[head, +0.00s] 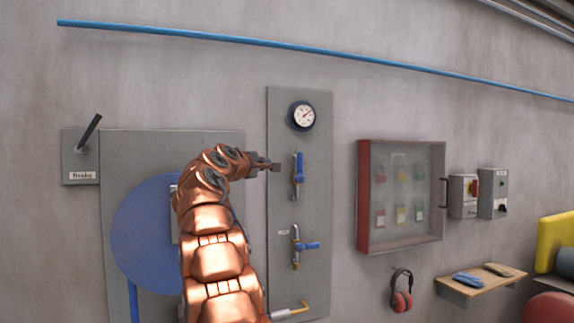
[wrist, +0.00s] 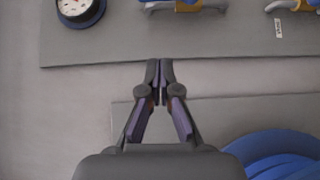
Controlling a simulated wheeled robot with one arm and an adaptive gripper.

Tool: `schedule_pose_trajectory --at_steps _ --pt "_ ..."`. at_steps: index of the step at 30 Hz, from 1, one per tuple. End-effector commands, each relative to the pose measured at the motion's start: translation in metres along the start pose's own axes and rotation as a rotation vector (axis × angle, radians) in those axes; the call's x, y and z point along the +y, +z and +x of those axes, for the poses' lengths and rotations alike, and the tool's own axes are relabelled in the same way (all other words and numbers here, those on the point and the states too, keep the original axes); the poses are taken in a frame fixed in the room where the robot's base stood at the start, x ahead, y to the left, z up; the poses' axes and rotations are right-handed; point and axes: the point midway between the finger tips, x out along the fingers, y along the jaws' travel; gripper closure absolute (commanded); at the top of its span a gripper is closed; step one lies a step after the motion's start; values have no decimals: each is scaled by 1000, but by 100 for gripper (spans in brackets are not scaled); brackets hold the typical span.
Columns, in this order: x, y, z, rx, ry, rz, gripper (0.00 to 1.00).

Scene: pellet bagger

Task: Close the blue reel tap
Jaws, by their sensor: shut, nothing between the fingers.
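Two taps with blue levers sit on a tall grey panel (head: 272,120). The upper tap (head: 298,170) has its lever upright, in line with its pipe. The lower tap (head: 305,246) has its lever pointing right, across its pipe, and a small label (head: 283,232) too small to read. I cannot tell from writing which is the reel tap. My gripper (head: 277,167) is shut and empty, just left of the upper tap and apart from it. In the wrist view the shut fingers (wrist: 159,66) point toward the panel; the upper tap (wrist: 186,6) is cut by the top edge.
A pressure gauge (head: 303,116) is above the taps. A blue hose reel (head: 135,235) is left, partly behind my arm, with a brake lever (head: 90,130) beyond. A red-framed cabinet (head: 363,200) stands out right of the panel.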

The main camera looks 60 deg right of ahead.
Motion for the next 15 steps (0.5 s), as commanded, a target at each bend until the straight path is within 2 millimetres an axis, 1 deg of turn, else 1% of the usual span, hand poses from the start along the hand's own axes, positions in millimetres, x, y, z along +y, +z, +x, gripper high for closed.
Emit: schedule_pose_trajectory --at_steps 3,6,15 --pt "5 7 7 -14 16 -6 100" --pt "6 9 13 -18 16 -7 100" --pt "7 9 42 -18 14 -6 100"
